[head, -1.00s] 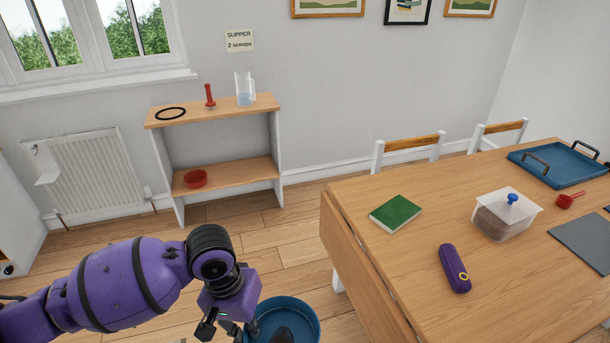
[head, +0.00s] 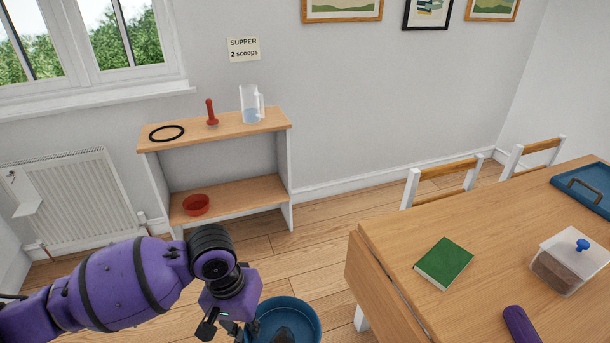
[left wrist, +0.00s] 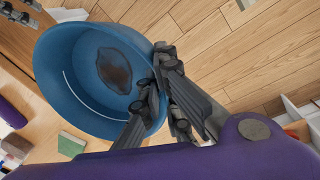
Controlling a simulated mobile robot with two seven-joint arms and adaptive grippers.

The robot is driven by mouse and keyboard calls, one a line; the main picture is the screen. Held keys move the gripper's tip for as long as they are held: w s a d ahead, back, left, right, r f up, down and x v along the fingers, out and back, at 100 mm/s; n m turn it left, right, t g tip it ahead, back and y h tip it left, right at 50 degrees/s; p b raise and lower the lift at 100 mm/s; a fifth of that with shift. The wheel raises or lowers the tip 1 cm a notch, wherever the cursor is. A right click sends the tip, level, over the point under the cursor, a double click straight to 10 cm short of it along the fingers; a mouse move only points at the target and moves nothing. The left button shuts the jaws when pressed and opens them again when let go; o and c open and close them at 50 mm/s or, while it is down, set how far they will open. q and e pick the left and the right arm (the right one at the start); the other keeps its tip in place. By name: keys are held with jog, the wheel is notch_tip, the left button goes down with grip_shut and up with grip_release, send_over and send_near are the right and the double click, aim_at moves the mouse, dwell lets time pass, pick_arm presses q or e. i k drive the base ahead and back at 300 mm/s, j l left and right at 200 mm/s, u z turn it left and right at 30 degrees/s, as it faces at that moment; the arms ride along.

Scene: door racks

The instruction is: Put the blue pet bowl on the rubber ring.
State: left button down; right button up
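The blue pet bowl (head: 302,312) is at the bottom of the head view, with a dark patch or lump inside. My left gripper (head: 235,328) is shut on its rim; the left wrist view shows the fingers (left wrist: 154,82) at the edge of the bowl (left wrist: 75,75). The bowl looks tilted in that view. The black rubber ring (head: 167,141) lies flat and empty on the top board of the low shelf, at its left end, beyond the gripper. Grey finger-like parts, seemingly my right gripper (left wrist: 20,12), show at the left wrist view's top left corner; their opening is unclear.
The shelf (head: 225,130) also bears a red upright-handled object (head: 211,113) and a clear jug (head: 250,104). A red bowl (head: 196,204) is on its lower board. The table (head: 400,250) stands right, with a green book (head: 444,262). Floor before the shelf is clear.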

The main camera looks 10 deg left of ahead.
aim_at(166, 135)
jog(key=i+j, duration=0.85)
jog(key=j, duration=0.2)
jog(key=i+j+z, duration=0.1)
jog(key=i+j, duration=0.5)
jog(key=j, duration=0.25)
jog(key=i+j, duration=0.2)
jog(key=j, duration=0.2)
jog(key=i+j, duration=0.15)
jog(key=j, duration=0.25)
jog(key=i+j, duration=0.15)
jog(key=j, duration=0.25)
jog(key=i+j, duration=0.2)
jog(key=j, duration=0.15)
jog(key=i+j+z, duration=0.1)
jog(key=j, duration=0.3)
jog(key=i+j, duration=0.2)
jog(key=j, duration=0.2)
